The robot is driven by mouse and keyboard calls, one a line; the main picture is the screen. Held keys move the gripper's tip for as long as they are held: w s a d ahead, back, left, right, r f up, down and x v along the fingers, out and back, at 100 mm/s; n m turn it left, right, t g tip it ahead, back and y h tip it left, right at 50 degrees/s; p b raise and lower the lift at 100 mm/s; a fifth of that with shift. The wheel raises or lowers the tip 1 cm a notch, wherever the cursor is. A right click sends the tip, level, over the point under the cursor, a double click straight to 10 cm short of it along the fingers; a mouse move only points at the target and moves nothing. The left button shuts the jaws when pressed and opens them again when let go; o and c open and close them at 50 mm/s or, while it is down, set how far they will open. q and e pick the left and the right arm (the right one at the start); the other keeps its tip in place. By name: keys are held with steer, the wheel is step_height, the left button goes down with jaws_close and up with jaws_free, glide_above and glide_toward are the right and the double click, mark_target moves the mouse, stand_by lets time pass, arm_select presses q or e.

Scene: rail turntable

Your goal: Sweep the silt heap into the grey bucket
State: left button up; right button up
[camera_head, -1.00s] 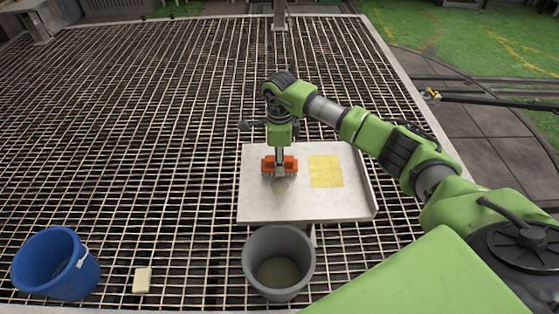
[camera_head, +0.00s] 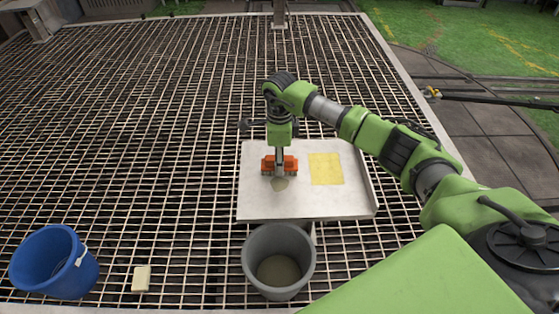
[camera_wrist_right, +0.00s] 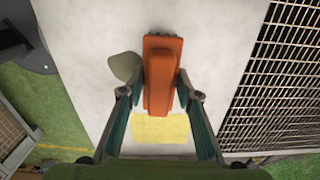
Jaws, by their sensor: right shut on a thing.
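My right gripper (camera_head: 279,164) points down and is shut on an orange brush (camera_head: 267,165). In the right wrist view, its two fingers (camera_wrist_right: 160,92) sit on either side of the brush (camera_wrist_right: 161,60), whose dark bristles show at the top end. The silt heap (camera_head: 279,184) is a small grey-beige patch on a pale tray, just in front of the brush. It also shows in the right wrist view (camera_wrist_right: 124,66), right beside the brush. The grey bucket (camera_head: 280,238) stands below the tray's front edge, with a grey-brown floor or content inside. My left gripper is not in view.
The pale tray (camera_head: 330,207) has a raised right edge and a yellow square (camera_head: 326,169). A blue bucket (camera_head: 75,280) and a cream block (camera_head: 141,279) are at the front left. Open metal grating (camera_head: 150,120) surrounds the tray.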

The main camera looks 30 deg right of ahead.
steer(key=shift+s+a+r+p, duration=0.15)
steer(key=shift+s+a+p, duration=0.3)
steer(key=shift+s+p, duration=0.4)
steer(key=shift+s+a+p, duration=0.45)
steer(key=shift+s+p, duration=0.1)
steer(key=shift+s, duration=0.25)
steer(key=shift+s+a+p, duration=0.4)
steer(key=shift+s+p, duration=0.1)
steer(key=shift+s, duration=0.3)
steer(key=shift+s+a+f+p, duration=0.1)
steer(key=shift+s+a+p, duration=0.35)
steer(key=shift+s, duration=0.35)
steer(key=shift+s+a+f+p, duration=0.1)
steer(key=shift+s+a+p, duration=0.3)
steer(key=shift+s, duration=0.35)
steer(key=shift+s+a+f, duration=0.1)
steer(key=shift+s+a, duration=0.15)
steer(key=shift+s, duration=0.2)
steer(key=shift+s+a+f, duration=0.1)
steer(key=shift+s+a, duration=0.15)
steer(key=shift+s, duration=0.2)
steer(key=shift+r, duration=0.15)
steer(key=shift+r+p, duration=0.7)
steer(key=shift+r, duration=0.25)
steer(key=shift+w+r, duration=0.1)
steer(key=shift+r, duration=0.05)
